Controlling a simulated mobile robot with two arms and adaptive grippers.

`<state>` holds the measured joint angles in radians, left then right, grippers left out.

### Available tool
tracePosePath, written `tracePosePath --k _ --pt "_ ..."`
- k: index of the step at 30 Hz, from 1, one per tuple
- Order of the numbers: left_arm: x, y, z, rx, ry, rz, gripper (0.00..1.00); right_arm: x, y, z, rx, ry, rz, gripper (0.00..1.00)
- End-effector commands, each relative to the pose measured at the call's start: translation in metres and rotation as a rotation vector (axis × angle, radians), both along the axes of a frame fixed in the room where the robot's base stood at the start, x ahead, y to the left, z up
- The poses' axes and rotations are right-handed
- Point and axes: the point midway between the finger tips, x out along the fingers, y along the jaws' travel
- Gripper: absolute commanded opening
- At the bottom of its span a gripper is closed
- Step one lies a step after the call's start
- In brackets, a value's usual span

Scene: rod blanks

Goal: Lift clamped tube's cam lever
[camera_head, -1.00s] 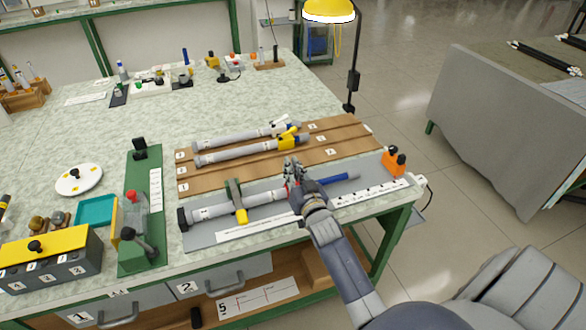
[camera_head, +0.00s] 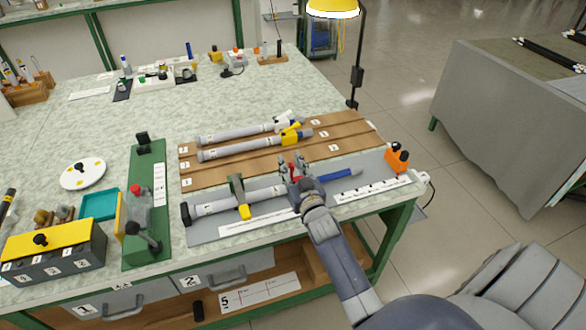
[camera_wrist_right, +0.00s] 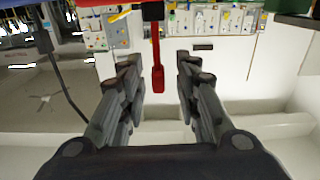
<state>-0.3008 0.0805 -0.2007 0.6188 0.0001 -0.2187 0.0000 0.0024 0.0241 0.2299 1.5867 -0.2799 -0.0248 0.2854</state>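The clamped tube (camera_head: 235,202) is grey with a black left end. It lies on a grey board at the front of the bench, under a dark clamp (camera_head: 236,186) with a yellow tip. A blue rod (camera_head: 338,174) extends from its right side. A red cam lever (camera_wrist_right: 157,68) shows in the right wrist view, hanging between the fingers of my right gripper (camera_wrist_right: 159,84). The fingers are open, one on each side, with visible gaps to the lever. In the head view the right gripper (camera_head: 292,170) hides the tube's right end. My left gripper is not in view.
Two more grey tubes with white and yellow fittings (camera_head: 290,137) lie on a wooden rack (camera_head: 225,175) behind. A green fixture (camera_head: 147,205) with a red-topped part stands left. A yellow lamp (camera_head: 332,9) hangs behind.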

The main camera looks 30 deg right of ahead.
Motion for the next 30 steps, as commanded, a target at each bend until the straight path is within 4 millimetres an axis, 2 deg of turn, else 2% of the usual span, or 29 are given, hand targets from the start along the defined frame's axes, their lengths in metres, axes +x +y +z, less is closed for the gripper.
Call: tracePosePath --k 5,15,21,30 --pt "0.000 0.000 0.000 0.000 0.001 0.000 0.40 -0.013 0.003 -0.001 0.001 0.002 0.000 0.30" --pt "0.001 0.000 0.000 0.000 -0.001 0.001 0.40 -0.075 0.018 -0.002 0.002 0.004 0.000 0.30" --pt "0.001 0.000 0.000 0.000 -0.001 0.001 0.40 -0.103 0.025 -0.001 0.000 0.002 0.000 0.30" --pt "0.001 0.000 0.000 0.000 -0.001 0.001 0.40 -0.116 0.029 0.000 0.000 0.000 0.000 0.30"
